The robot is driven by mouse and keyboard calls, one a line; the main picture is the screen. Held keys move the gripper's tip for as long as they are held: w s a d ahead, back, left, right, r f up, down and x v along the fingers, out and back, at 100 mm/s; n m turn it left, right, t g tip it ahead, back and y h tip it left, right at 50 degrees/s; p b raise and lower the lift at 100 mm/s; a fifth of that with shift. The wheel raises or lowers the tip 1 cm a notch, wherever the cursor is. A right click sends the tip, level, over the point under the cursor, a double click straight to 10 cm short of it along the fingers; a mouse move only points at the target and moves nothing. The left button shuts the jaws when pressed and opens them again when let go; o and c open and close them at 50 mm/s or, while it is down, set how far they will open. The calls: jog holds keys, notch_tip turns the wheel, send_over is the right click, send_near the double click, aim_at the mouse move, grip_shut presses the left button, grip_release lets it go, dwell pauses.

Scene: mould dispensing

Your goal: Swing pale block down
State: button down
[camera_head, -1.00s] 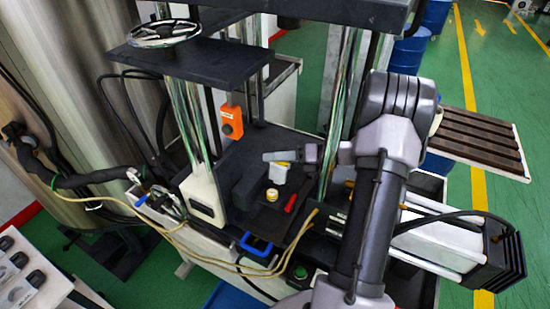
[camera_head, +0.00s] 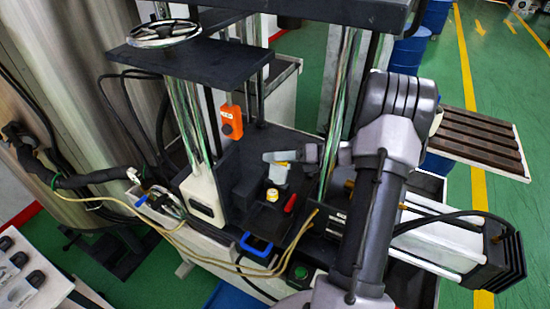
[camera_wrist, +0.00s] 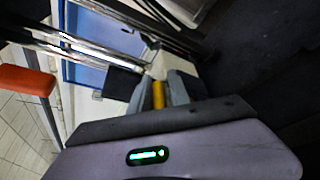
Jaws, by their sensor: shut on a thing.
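My gripper (camera_head: 279,157) reaches in from the right between the machine's columns, over the dark machine bed. It is shut on a small pale block (camera_head: 278,175) with a yellow part. The block shows just below the jaws, above a round yellow-and-pale knob (camera_head: 272,195). In the wrist view my gripper (camera_wrist: 160,84) has its fingers closed around the yellow part, and a pale face of the block (camera_wrist: 160,64) shows beyond the fingertips. The fingers hide much of the block, and I cannot tell whether it touches the bed.
A dark block (camera_head: 245,190) stands left of the pale block. A red handle (camera_head: 290,203) lies to the right, with a blue handle (camera_head: 257,245) at the front edge. Shiny columns (camera_head: 341,100) rise close to my arm. An orange box (camera_head: 232,122) hangs behind.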

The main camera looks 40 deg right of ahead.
jog(key=shift+s+a+f, duration=0.1)
jog(key=shift+a+f, duration=0.05)
jog(key=shift+s+a+n+h, duration=0.2)
jog(key=shift+a+n+h, duration=0.2)
jog(key=shift+a+n, duration=0.1)
jog(key=c, duration=1.4)
grip_release()
jog(key=shift+o, duration=0.2)
jog(key=shift+w+d, duration=0.1)
jog(key=shift+d, duration=0.05)
